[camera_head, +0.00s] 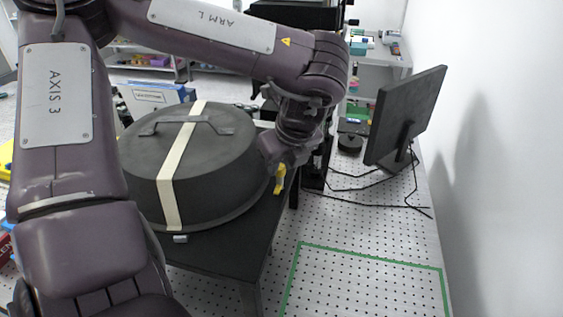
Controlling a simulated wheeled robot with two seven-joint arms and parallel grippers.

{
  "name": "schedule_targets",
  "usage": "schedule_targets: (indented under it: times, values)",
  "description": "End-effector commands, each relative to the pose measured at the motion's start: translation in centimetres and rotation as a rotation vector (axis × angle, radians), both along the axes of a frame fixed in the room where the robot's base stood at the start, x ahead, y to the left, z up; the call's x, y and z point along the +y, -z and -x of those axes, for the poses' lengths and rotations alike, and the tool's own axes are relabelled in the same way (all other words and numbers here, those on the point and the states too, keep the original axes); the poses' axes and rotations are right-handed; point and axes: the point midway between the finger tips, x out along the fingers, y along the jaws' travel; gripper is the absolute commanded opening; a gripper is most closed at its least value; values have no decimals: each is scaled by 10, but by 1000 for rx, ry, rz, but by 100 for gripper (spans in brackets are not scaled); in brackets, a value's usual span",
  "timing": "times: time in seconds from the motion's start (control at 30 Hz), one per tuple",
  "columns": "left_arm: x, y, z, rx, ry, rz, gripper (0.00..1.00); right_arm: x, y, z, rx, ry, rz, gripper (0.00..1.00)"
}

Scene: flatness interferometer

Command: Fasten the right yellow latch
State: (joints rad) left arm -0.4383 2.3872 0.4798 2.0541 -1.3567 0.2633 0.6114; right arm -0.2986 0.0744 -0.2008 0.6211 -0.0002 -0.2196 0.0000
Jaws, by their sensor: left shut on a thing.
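The right yellow latch (280,178) is at the right side of a large round dark cover (215,165), which has a cream strip over it and a handle on top. The cover sits on a dark stand. My left gripper (277,163) reaches down to the latch from above and is shut on it; the fingertips are small and partly hidden by the wrist. My right gripper is not in view.
A black monitor (405,115) stands at the right, with cables on the perforated table. A green-outlined area (365,285) in front of it is empty. Dark equipment stands behind my left wrist, and a white wall closes the right side.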

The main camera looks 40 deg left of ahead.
Motion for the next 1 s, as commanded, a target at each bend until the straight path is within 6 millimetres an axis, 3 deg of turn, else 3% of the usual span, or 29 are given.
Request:
schedule_targets:
  times: [0.37, 1.0]
  values:
    - [1, 3, 1, -6, 142, 0, 0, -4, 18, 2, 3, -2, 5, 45]
    - [3, 0, 3, -8, 730, 0, 0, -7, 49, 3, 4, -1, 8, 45]
